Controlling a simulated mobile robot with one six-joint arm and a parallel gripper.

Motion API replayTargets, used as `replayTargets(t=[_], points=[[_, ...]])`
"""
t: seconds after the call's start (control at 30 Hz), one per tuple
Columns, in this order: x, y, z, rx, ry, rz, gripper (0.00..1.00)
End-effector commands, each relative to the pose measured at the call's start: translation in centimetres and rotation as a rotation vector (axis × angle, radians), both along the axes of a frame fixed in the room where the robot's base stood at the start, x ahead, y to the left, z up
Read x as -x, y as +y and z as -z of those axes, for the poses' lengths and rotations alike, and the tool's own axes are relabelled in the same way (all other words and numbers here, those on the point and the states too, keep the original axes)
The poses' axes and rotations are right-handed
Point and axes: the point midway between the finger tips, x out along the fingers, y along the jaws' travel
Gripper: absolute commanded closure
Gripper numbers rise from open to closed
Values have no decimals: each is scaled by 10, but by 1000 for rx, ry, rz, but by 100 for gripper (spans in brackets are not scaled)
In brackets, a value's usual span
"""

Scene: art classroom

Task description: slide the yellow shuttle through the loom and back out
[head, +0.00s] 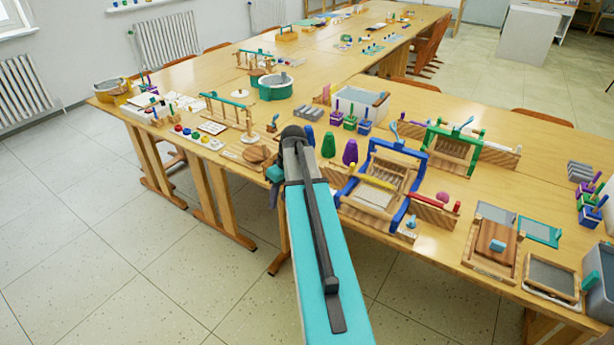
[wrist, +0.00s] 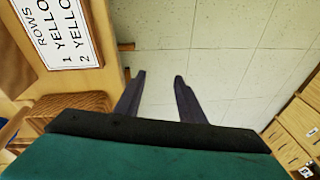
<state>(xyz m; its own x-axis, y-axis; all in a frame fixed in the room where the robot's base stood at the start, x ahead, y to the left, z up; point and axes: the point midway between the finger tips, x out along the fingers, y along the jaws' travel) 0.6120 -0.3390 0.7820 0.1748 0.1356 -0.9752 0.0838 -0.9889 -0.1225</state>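In the head view, the yellow shuttle (head: 377,183) lies crosswise in the blue-framed loom (head: 412,165), near the upper edge of its pale woven cloth. The loom stands near the front edge of the table, right of my arm. My gripper (wrist: 152,98) is open and empty in the wrist view, with its two dark fingers apart and tile floor beyond them. In the head view my arm hides most of the gripper, left of the loom. The shuttle and loom frame cannot be made out clearly in the wrist view.
A card (wrist: 62,32) reading "ROWS", "1 YELLO", "2 YELLO" lies near the table edge in the wrist view. Green and purple cones (head: 350,151) stand left of the loom. A green-framed loom (head: 452,146) stands behind it. A wooden tray (head: 493,243) is at right.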

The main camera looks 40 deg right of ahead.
Motion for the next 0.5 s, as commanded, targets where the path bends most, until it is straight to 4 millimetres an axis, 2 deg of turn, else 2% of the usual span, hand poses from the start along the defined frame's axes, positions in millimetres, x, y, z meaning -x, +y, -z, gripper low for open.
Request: replayTargets(t=[0.03, 0.27, 0.5], points=[[-2, 21, 11, -2, 14, -1, 64], [-10, 98, 55, 11, 65, 21, 64], [-4, 175, 98, 35, 114, 39, 64]])
